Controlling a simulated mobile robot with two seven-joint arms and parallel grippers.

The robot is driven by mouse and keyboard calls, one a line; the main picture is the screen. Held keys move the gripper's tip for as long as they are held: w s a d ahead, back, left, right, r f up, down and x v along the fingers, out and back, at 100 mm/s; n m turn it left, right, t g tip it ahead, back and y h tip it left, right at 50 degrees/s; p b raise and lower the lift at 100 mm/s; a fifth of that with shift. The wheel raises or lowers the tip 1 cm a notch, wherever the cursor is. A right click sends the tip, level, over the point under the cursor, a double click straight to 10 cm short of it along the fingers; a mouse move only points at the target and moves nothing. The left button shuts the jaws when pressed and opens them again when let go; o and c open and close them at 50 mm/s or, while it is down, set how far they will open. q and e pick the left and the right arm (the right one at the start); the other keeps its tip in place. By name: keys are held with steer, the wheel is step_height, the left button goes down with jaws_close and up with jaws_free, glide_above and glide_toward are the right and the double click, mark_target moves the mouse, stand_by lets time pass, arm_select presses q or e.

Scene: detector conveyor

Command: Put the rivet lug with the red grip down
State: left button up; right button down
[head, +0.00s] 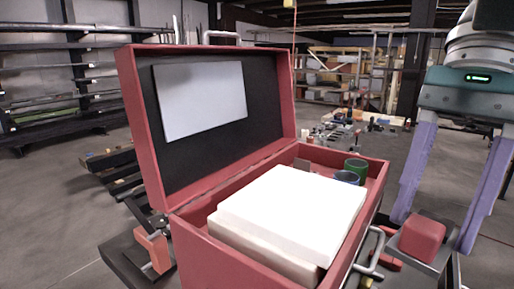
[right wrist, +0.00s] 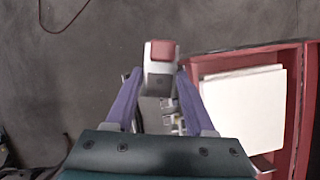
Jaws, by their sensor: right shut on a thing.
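The rivet lug is a grey metal block with a red grip (head: 422,238) on top, at the lower right of the head view. My right gripper (head: 432,232) points down with its two purple fingers on either side of the lug, shut on it. In the right wrist view the lug's red and grey end (right wrist: 161,52) sticks out past the fingertips (right wrist: 157,82). I cannot tell whether its underside touches anything. My left gripper is not in view.
An open red case (head: 250,262) stands just left of the lug, lid (head: 127,110) raised. It holds white slabs (head: 290,205), a green cup (head: 355,168) and a blue cup (head: 346,178). Its metal handle (head: 374,250) juts toward the lug. Dark floor (right wrist: 90,80) lies beyond.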

steer(key=s+r+n+h+p, duration=0.1)
steer(key=s+r+n+p, duration=0.2)
steer(key=r+p, duration=0.3)
steer(key=s+r+n+g+h+p, duration=0.1)
steer(key=s+r+n+p, duration=0.2)
steer(key=r+p, duration=0.4)
steer(key=s+r+n+h+p, duration=0.1)
steer(key=s+r+n+p, duration=0.1)
steer(key=r+n+p, duration=0.2)
step_height(320, 180, up, 6)
steer(key=p, duration=0.3)
steer(key=shift+s+d+r+h, duration=0.2)
steer(key=shift+s+d+h, duration=0.1)
steer(key=shift+s+d, duration=0.1)
